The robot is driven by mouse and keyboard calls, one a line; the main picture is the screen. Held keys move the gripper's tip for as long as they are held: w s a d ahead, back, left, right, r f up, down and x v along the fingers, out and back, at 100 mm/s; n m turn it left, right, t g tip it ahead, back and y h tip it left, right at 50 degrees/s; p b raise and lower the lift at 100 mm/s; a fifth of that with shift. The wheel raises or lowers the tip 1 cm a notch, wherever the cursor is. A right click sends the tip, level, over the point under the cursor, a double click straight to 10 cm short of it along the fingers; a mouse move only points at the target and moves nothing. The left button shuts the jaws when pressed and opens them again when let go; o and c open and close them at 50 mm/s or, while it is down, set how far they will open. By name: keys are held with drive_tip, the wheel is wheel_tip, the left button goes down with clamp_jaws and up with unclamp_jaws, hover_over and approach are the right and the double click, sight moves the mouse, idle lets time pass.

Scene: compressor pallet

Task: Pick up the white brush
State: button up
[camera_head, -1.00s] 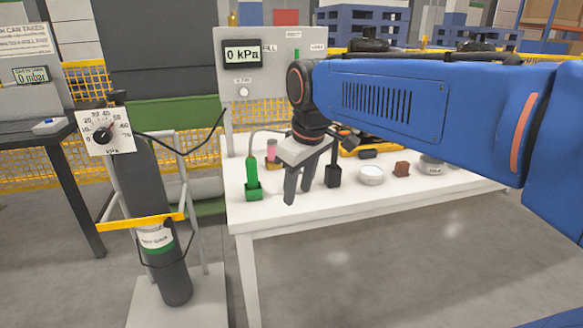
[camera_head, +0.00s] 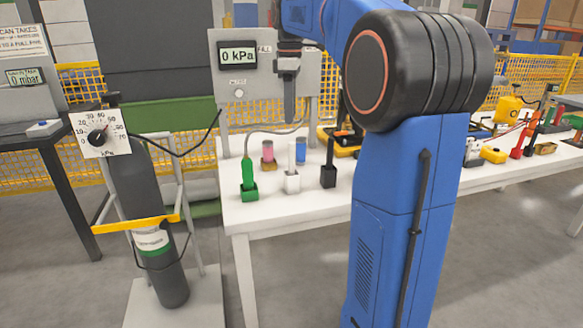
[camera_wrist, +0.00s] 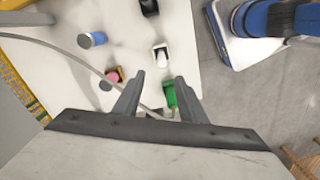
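The white brush (camera_head: 292,167) stands upright in a small white holder on the white table, between a green brush (camera_head: 247,178) and a black brush (camera_head: 328,168). In the wrist view the white brush (camera_wrist: 161,55) shows from above, beyond the fingertips. My gripper (camera_head: 289,115) hangs pointing down above the table, clear of the white brush. In the wrist view its two fingers (camera_wrist: 160,82) are spread apart with nothing held between them. The green brush (camera_wrist: 170,95) shows near the right finger.
A pink-topped item (camera_head: 267,153) and a blue cylinder (camera_head: 300,150) stand behind the brushes. A grey hose (camera_head: 275,131) curves past the gripper. The gauge panel (camera_head: 236,100) stands at the back. Yellow tools and other items lie along the table's right side.

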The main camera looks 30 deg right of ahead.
hover_over(291, 162)
drive_tip(key=w, duration=0.1)
drive_tip(key=f, duration=1.1)
drive_tip(key=shift+w+d+f, duration=0.1)
drive_tip(key=shift+d+f, duration=0.15)
drive_tip(key=shift+d, duration=0.05)
drive_tip(key=shift+s+f, duration=0.2)
drive_tip(key=shift+f, duration=2.6)
clamp_jaws()
